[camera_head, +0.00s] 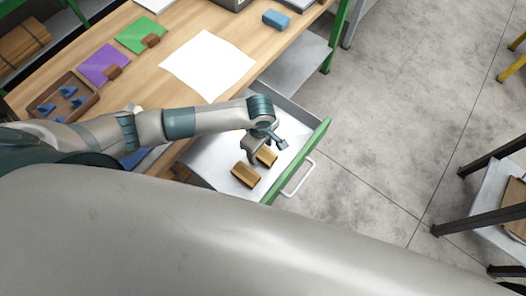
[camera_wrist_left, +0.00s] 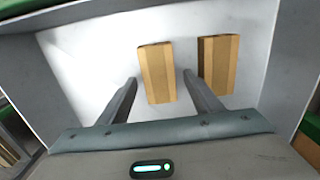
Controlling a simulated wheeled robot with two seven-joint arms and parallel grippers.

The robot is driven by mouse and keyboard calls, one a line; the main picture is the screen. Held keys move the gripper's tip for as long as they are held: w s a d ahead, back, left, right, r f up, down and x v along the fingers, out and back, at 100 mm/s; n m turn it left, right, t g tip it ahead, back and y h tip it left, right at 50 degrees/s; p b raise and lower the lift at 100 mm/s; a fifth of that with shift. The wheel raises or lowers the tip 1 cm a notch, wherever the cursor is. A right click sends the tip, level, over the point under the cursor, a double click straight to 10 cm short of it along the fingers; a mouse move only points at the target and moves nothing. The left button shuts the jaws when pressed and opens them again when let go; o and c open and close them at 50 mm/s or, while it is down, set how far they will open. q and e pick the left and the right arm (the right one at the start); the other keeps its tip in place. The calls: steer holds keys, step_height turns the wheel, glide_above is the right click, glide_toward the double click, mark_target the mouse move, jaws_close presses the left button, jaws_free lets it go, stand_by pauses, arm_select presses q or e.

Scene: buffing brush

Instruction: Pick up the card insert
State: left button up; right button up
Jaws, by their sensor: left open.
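Two tan cardboard pieces, which look like card inserts, lie in the open drawer (camera_head: 209,166). One card insert (camera_head: 245,175) is nearer in the head view, and the other card insert (camera_head: 266,156) is close to the gripper. In the left wrist view one card insert (camera_wrist_left: 157,73) lies ahead of and between the fingers, and the other card insert (camera_wrist_left: 218,63) lies to its right, beyond the right finger. My left gripper (camera_head: 265,158) is over the drawer, open and empty; its two fingers also show in the left wrist view (camera_wrist_left: 157,88). My right gripper is not in view.
The drawer has a green front (camera_head: 303,158) with a pale handle (camera_head: 298,178), and its walls surround the inserts. On the wooden table are a white sheet (camera_head: 208,65), green and purple sheets, a brown tray (camera_head: 47,103) and a blue block (camera_head: 276,19).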

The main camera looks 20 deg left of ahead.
mark_target(260, 151)
arm_select(q)
steer(key=shift+f, duration=0.4)
steer(key=c, duration=1.1)
steer(key=shift+c, duration=0.2)
step_height(260, 151, up, 9)
steer(key=b, duration=0.2)
steer(key=shift+r+b, duration=0.1)
steer(key=shift+b, duration=0.25)
steer(key=shift+r, duration=0.45)
